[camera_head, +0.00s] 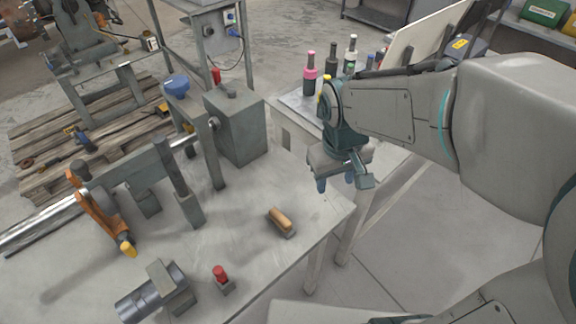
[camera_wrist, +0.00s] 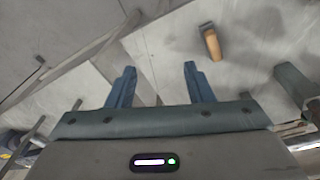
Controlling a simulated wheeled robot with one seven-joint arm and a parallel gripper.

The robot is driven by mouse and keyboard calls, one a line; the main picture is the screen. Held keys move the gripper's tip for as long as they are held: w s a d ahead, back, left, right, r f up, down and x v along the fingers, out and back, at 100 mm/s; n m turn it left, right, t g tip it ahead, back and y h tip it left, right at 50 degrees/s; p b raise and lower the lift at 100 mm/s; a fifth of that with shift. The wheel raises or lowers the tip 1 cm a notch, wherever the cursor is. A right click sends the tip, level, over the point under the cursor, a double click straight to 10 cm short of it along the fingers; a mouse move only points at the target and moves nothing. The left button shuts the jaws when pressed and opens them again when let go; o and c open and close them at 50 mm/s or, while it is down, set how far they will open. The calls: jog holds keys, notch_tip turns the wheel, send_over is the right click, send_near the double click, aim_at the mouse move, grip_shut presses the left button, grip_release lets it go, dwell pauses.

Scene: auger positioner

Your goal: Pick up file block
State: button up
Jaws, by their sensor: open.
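The file block (camera_head: 281,220) is a small tan wooden piece with a grey base. It lies on the grey metal workbench (camera_head: 245,270) near its right edge. In the wrist view the file block (camera_wrist: 212,43) is at the upper right, beyond my fingertips and to their right. My gripper (camera_head: 336,183) is above and to the right of the file block in the head view, off the bench's right edge. In the wrist view my gripper's two blue fingers (camera_wrist: 159,72) are apart with nothing between them.
A red-topped small block (camera_head: 221,279) and a grey cylindrical tool (camera_head: 155,292) lie nearby on the bench. A grey box (camera_head: 236,125), upright posts and an orange clamp (camera_head: 98,212) stand farther left. Bottles (camera_head: 310,75) stand on another table behind. The bench around the file block is clear.

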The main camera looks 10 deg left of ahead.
jog(key=a+f+n+g, duration=0.1)
jog(key=a+f+n, duration=0.35)
jog(key=a, duration=0.75)
jog(key=b, duration=0.1)
send_over(280, 217)
notch_tip(280, 217, down, 8)
jog(key=shift+w+a+f, duration=0.1)
jog(key=shift+f, duration=3.05)
grip_shut()
